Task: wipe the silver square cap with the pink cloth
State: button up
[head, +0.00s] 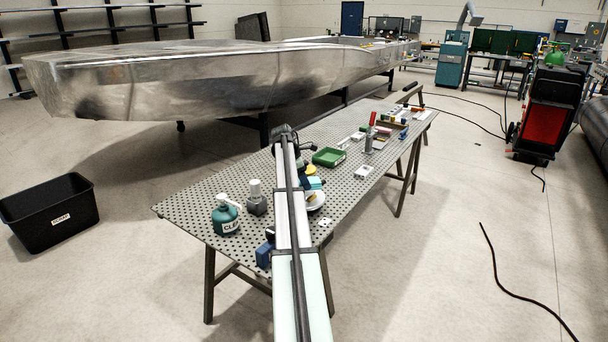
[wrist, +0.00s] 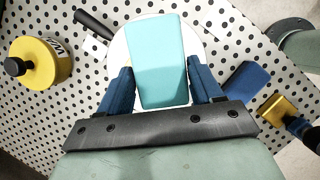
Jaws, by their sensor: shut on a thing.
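In the wrist view my gripper (wrist: 161,82) has blue fingers shut on a flat turquoise block (wrist: 160,55), not on a pink cloth. The block is over a round white plate (wrist: 202,48); I cannot tell whether they touch. In the head view my arm hides most of the gripper, and the plate (head: 318,203) shows beside it. A small pink flat item (head: 384,131) lies far along the table and may be the pink cloth. A pale square piece (head: 364,172) lies on the table's right side; I cannot tell whether it is the silver square cap.
The perforated table (head: 185,205) holds a teal labelled bottle (head: 226,217), a grey bottle (head: 257,199), a green tray (head: 328,157) and a spray bottle (head: 369,142). A yellow round container (wrist: 45,63) is left in the wrist view. Some bare table lies between items.

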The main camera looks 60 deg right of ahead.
jog(key=shift+f, duration=1.6)
jog(key=shift+w+r, duration=0.25)
jog(key=shift+w, duration=0.25)
jog(key=shift+w+f, duration=0.1)
jog(key=shift+w, duration=1.45)
jog(key=shift+s, duration=2.15)
jog(key=shift+w+r, duration=0.1)
jog(key=shift+r, duration=3.95)
